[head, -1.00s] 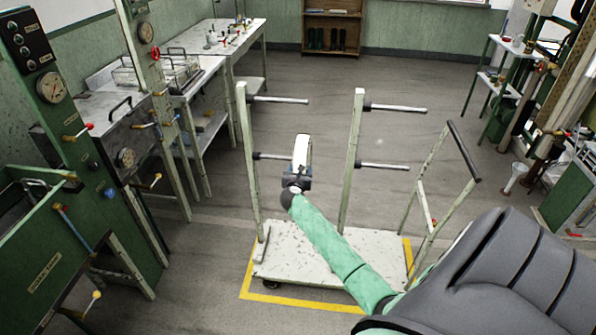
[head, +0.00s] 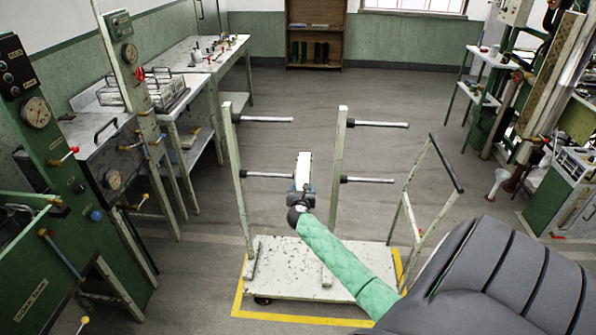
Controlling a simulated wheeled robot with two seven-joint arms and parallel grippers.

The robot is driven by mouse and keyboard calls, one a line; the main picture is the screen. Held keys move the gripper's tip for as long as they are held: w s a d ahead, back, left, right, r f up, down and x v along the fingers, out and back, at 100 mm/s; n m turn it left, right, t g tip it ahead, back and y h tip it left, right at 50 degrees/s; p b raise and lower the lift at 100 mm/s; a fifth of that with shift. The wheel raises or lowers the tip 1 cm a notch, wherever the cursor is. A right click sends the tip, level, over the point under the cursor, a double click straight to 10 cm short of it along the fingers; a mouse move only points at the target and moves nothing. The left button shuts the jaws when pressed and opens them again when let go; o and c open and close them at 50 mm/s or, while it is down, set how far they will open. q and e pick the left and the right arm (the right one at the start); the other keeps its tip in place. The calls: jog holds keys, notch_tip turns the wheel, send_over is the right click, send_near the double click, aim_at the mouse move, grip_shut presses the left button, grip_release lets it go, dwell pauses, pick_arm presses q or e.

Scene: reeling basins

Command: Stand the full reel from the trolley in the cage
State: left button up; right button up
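The reel (head: 304,166) is a pale, narrow shape seen nearly edge-on in the head view, above the trolley (head: 285,262). My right gripper (head: 302,190), at the end of the green-sleeved arm, is at the reel's lower near side and appears shut on it; its fingertips are mostly hidden. The reel is just right of the tip of the trolley's lower left peg (head: 268,174) and looks clear of it. The other visible pegs look empty. My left gripper is not in view. I cannot make out the cage for certain; a wire frame (head: 170,88) stands on the left bench.
The trolley has two posts, a handle (head: 446,162) on its right and a yellow floor outline (head: 237,300). Green machines with gauges and levers (head: 32,150) line the left. A shelf (head: 317,32) stands at the back. The floor (head: 400,95) behind the trolley is open.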

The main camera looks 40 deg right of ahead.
jog(key=shift+s+d, duration=0.45)
jog(key=shift+a+r, duration=0.1)
jog(key=shift+s+a+p, duration=0.2)
jog(key=shift+p, duration=0.25)
jog(key=p+v, duration=0.8)
jog(key=v, duration=1.1)
jog(key=shift+s, duration=0.2)
dwell(0.3)
